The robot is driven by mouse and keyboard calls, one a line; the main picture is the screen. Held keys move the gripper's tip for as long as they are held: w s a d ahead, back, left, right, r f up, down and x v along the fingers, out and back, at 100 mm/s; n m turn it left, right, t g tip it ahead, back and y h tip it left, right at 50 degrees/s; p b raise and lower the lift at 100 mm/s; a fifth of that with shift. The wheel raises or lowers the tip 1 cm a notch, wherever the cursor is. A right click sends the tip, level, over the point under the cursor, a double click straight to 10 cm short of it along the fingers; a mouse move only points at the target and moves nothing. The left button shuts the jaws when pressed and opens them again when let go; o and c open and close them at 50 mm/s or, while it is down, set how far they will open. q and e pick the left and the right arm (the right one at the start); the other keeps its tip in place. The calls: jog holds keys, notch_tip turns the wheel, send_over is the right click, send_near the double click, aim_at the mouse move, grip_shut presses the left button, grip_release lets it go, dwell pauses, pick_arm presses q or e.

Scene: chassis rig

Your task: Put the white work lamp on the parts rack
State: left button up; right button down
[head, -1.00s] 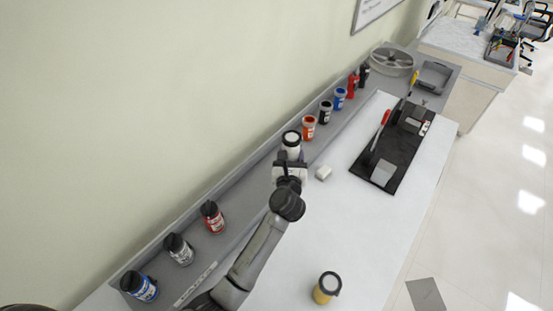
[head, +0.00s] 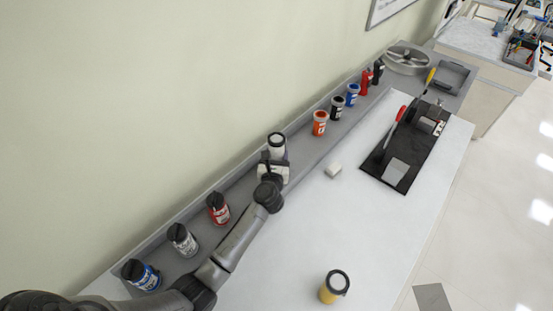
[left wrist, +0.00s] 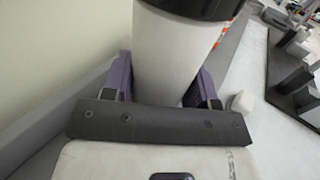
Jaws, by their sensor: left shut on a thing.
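The white work lamp (head: 277,147) is a white cylinder with a dark cap. My left gripper (head: 275,163) is shut on its body and holds it roughly upright. In the left wrist view the lamp (left wrist: 178,55) stands between the two purple-grey fingers; its lower end is hidden. The parts rack (head: 255,182) is the long grey shelf along the wall. In the head view the lamp appears over it, in the gap between a red-labelled jar and an orange jar. I cannot tell whether it touches the rack. My right gripper is out of view.
The red-labelled jar (head: 218,208) is nearest on the left, the orange jar (head: 320,123) on the right. More jars stand along the rack.

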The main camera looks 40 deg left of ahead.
pick_arm(q)
jog(key=shift+f, duration=0.25)
jog(key=shift+f, duration=0.15)
jog(key=o, duration=1.1)
jog(key=shift+c, duration=0.2)
jog(key=shift+r, duration=0.35)
jog(key=p+v, duration=0.1)
jog(key=v, duration=0.9)
jog(key=shift+s+d+f, duration=0.1)
jog(key=shift+s+f, duration=0.05)
jog(key=shift+s+d, duration=0.35)
jog(key=shift+s, duration=0.3)
